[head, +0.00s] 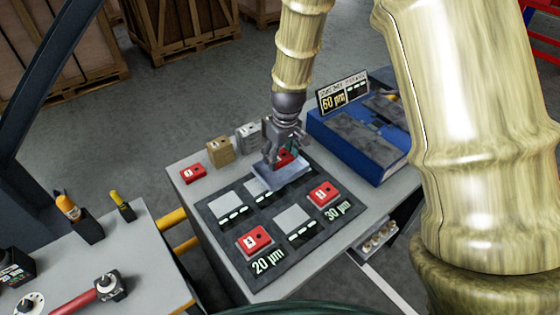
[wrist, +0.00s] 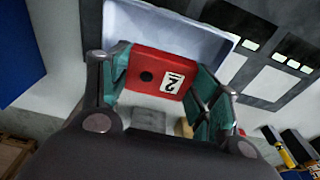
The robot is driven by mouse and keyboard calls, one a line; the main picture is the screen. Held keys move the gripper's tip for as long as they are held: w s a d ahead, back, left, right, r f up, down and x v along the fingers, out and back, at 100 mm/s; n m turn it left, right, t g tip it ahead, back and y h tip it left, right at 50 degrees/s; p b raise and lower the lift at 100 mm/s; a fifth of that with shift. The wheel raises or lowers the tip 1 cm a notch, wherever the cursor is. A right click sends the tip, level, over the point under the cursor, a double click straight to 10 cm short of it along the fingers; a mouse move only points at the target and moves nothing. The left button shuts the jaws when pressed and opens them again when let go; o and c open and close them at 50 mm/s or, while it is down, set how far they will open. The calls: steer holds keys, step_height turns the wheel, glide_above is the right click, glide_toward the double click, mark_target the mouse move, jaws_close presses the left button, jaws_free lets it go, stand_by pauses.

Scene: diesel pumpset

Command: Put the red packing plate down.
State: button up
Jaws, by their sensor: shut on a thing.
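My gripper (head: 283,148) is shut on a red plate (head: 284,158) above the far part of the dark mat (head: 277,260). In the wrist view the red plate (wrist: 158,72) sits between the two teal-lined fingers, with a black dot and a white label reading 2. A pale bluish tray-like piece (head: 280,175) lies just below and in front of the held plate. It also shows beyond the plate in the wrist view (wrist: 150,25). I cannot tell whether the plate touches it.
Two red plates lie on the mat, near left (head: 255,240) and right (head: 323,194), beside pale squares. Behind stand a red block (head: 193,173), a tan block (head: 220,151) and a grey block (head: 248,137). A blue case (head: 370,155) bounds the right.

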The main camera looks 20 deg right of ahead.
mark_target(281, 158)
steer(key=shift+f+p, duration=0.6)
steer(key=shift+f, duration=1.1)
steer(key=shift+f, duration=0.1)
steer(key=o, duration=1.3)
steer(key=shift+o, duration=0.2)
steer(key=shift+s+d+r+b, duration=0.1)
steer(key=shift+s+r+b, duration=0.25)
steer(key=shift+r, duration=1.65)
steer(key=shift+s+d+r+b, duration=0.1)
steer(key=shift+r+b, duration=0.45)
steer(key=shift+r, duration=1.5)
steer(key=shift+s+d+r+b, duration=0.1)
steer(key=shift+s+r+b, duration=0.25)
steer(key=shift+r, duration=1.65)
steer(key=shift+w+a, duration=0.1)
steer(key=shift+a, duration=0.05)
